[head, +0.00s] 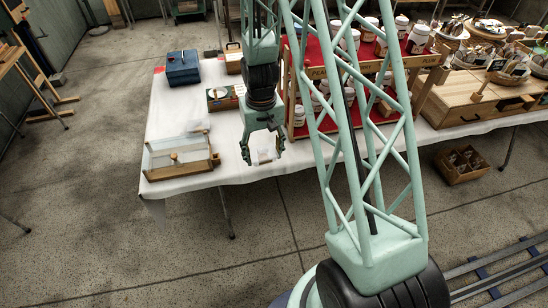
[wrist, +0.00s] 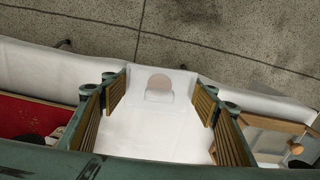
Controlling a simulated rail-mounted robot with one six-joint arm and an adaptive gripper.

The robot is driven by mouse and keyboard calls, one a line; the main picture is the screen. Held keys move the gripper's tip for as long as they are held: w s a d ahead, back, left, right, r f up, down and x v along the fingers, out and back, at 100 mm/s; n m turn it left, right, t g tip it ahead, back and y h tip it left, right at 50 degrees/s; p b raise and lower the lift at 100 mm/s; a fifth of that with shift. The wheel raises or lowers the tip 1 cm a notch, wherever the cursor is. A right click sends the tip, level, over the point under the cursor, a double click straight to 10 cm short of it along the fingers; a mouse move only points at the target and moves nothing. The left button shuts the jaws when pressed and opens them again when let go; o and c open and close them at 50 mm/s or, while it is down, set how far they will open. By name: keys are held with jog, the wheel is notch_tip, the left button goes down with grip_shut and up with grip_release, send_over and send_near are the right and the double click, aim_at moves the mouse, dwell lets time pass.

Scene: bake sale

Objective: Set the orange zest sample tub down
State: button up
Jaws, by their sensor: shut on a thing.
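The orange zest sample tub (wrist: 159,95) is a small clear tub with a pale orange-tan round patch inside, seen between my fingertips in the wrist view. It also shows as a small pale shape in the head view (head: 265,156). My gripper (head: 263,155) points down and is shut on the tub, with a ribbed finger pad on either side in the wrist view (wrist: 160,100). The tub is over the front part of the white-clothed table (head: 225,160). I cannot tell whether its base touches the cloth.
A wooden tray with clear sides (head: 180,158) stands left of my gripper. A blue box (head: 183,68) and a small open wooden box (head: 222,98) sit behind. A red-shelved rack of jars (head: 315,73) stands to the right. The table's front edge is close.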

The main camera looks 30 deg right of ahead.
jog(key=w+a+r+n+p, duration=0.3)
jog(key=w+a+r+p, duration=0.4)
jog(key=w+a, duration=0.6)
jog(key=shift+r, duration=0.65)
jog(key=shift+a, duration=0.2)
